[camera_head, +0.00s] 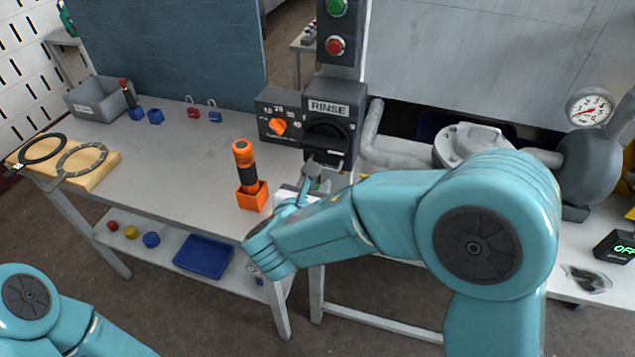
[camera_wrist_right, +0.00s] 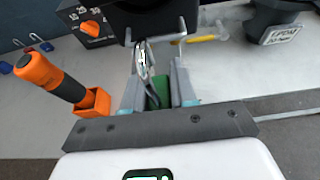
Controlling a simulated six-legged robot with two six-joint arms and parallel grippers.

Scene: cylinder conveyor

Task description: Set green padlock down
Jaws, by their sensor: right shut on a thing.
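The green padlock (camera_wrist_right: 161,92) is between the fingers of my right gripper (camera_wrist_right: 160,72) in the right wrist view, with part of its metal shackle in sight. The fingers are shut on it and hide its sides. In the head view, my right gripper (camera_head: 312,172) is in front of the RINSE control box, and only a sliver of green (camera_head: 316,184) shows there. My left arm shows at the lower left of the head view, but its gripper is out of the picture.
An orange-handled tool stands in an orange holder (camera_head: 252,197) left of my right gripper. The RINSE box (camera_head: 328,128) is close behind the gripper. A red padlock (camera_head: 193,114) and a blue padlock (camera_head: 214,116) are at the table's back. The table's middle (camera_head: 165,165) is clear.

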